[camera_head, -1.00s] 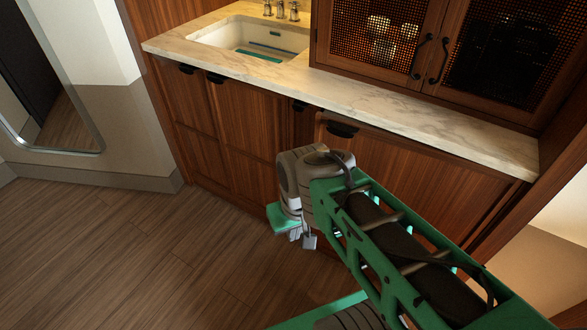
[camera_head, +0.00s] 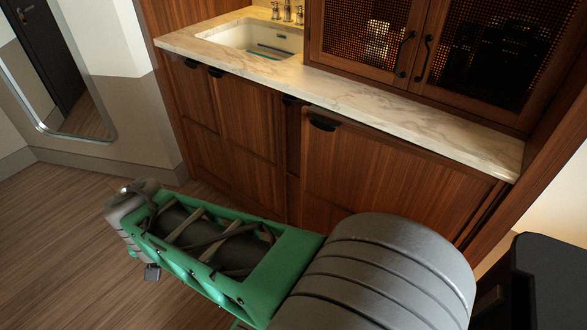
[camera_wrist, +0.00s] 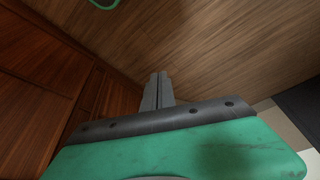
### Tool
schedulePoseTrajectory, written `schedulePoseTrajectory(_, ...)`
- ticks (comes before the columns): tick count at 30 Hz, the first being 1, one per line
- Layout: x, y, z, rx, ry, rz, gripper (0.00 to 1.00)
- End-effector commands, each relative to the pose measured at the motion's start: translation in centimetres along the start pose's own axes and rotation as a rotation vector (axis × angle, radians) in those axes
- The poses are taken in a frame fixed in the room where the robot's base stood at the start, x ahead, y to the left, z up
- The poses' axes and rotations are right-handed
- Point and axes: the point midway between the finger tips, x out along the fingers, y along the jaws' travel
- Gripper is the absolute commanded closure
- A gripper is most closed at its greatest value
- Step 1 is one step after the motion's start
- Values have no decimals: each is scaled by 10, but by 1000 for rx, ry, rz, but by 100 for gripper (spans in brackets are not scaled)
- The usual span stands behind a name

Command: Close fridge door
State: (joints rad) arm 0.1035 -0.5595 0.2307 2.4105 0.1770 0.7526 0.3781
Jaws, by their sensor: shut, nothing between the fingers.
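The fridge door (camera_head: 390,170) appears to be the wide brown wood panel under the counter at the right, with a black cup handle (camera_head: 323,122) at its upper left. Its left edge looks slightly proud of the narrow panel beside it; I cannot tell whether it is fully closed. My arm crosses in front and hides its lower part. In the wrist view my gripper (camera_wrist: 158,88) is shut and empty, pointing over the floor. Reddish wood panels (camera_wrist: 40,85) stand to its left, apart from the fingers. My fingers are not clearly visible in the head view.
A marble counter (camera_head: 400,115) with a sink (camera_head: 250,42) runs above the cabinets. A mesh-door cabinet (camera_head: 420,50) stands on the counter. A mirror (camera_head: 60,70) is on the left wall. The wood floor (camera_head: 60,235) at left is clear.

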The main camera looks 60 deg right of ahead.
Motion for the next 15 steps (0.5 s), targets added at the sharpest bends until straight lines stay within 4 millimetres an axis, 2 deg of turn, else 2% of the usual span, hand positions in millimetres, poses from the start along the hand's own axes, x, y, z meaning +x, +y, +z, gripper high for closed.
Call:
schedulePoseTrajectory(1,46,29,-16,256,77,53,100)
schedulePoseTrajectory(2,61,50,-32,438,143,83,100)
schedulePoseTrajectory(3,80,82,-50,683,244,120,100)
schedulePoseTrajectory(5,100,134,-74,1033,420,155,100)
schedulePoseTrajectory(6,108,170,-85,1248,552,164,100)
schedulePoseTrajectory(9,113,252,-98,1672,893,129,100)
schedulePoseTrajectory(10,110,272,-99,1763,991,106,100)
schedulePoseTrajectory(12,102,308,-99,1919,1186,40,100)
schedulePoseTrajectory(15,89,336,-96,2029,1364,-40,100)
